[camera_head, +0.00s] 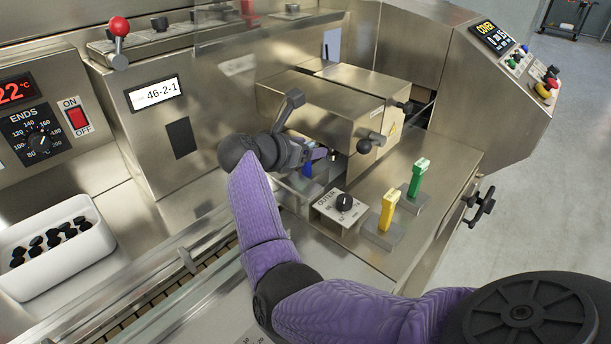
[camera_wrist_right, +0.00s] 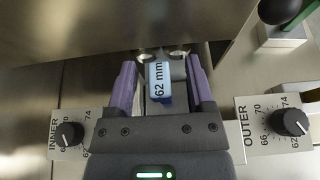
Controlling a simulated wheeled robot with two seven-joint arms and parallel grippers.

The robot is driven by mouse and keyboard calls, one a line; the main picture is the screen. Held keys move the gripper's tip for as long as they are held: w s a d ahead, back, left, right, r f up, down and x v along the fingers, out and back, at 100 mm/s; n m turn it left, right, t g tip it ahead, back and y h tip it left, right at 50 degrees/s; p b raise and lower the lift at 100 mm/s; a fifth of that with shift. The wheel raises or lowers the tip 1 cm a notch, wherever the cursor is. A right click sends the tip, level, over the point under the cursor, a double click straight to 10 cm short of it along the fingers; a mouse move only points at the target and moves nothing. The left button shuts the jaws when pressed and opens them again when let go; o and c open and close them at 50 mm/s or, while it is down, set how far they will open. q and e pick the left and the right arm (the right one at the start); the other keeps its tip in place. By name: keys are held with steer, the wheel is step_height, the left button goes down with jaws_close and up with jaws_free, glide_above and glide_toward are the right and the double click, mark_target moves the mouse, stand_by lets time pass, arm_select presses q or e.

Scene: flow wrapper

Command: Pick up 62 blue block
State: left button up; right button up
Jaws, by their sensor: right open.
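The blue block (camera_wrist_right: 158,82), marked "62 mm" on its light blue face, shows between the two fingers of my right gripper (camera_wrist_right: 162,88) in the right wrist view. The fingers stand on either side of it, with a gap visible at least on the right. In the head view, a small dark blue part of the block (camera_head: 307,169) shows beside my right gripper (camera_head: 318,156), under the front of the steel housing. The wrist hides much of this spot. My left gripper is not in view.
The steel housing (camera_head: 325,105) stands close over the block. The OUTER dial (camera_head: 344,202) and INNER dial (camera_wrist_right: 68,136) flank my gripper. A yellow lever (camera_head: 388,211) and a green lever (camera_head: 418,178) stand to the right. A white tray (camera_head: 98,238) of black pieces is at left.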

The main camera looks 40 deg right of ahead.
jaws_close()
stand_by(1.4)
